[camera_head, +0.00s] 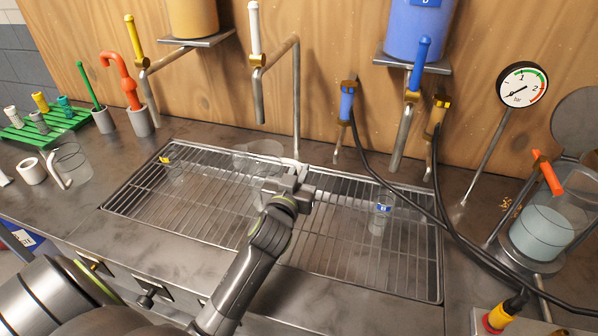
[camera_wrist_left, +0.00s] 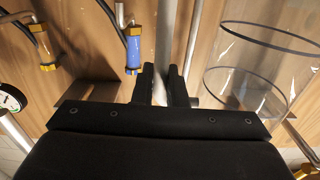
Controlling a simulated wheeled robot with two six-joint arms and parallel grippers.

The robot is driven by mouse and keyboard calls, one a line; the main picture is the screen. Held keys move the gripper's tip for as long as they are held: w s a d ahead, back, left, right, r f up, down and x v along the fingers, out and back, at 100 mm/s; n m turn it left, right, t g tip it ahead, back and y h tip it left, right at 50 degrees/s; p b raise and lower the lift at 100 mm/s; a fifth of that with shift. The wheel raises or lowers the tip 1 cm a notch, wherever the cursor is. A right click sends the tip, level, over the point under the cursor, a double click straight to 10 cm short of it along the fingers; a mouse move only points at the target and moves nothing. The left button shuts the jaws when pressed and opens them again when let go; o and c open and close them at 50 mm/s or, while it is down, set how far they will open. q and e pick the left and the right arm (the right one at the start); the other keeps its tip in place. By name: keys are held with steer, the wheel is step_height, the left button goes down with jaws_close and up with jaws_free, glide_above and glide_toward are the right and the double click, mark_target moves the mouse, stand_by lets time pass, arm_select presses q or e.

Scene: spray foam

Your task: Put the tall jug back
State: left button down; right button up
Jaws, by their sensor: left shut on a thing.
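The tall jug (camera_head: 258,150) is a clear, hard-to-see vessel just left of my left gripper, over the back of the sink grate. In the left wrist view, a large clear cylinder (camera_wrist_left: 262,58) with dark rims stands at the right, beside the fingers. My left gripper (camera_head: 292,182) is shut on the jug. In the left wrist view its two dark fingers (camera_wrist_left: 165,85) are close together, with a pale upright bar between and beyond them. The grip point and the jug's base are largely hidden. My right gripper is not in view.
A smaller clear jug (camera_head: 72,165) stands on the left counter by a white ring (camera_head: 32,171). Metal spouts (camera_head: 296,100) and black hoses (camera_head: 385,185) rise behind. A glass vessel of liquid (camera_head: 541,232) stands right.

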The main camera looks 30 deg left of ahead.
arm_select(q)
steer(key=c, duration=1.5)
jaws_free()
steer(key=shift+o, duration=0.2)
steer(key=shift+s, duration=0.1)
steer(key=b+v, duration=0.1)
steer(key=v, duration=1.1)
steer(key=shift+b, duration=0.3)
steer(key=shift+f, duration=0.1)
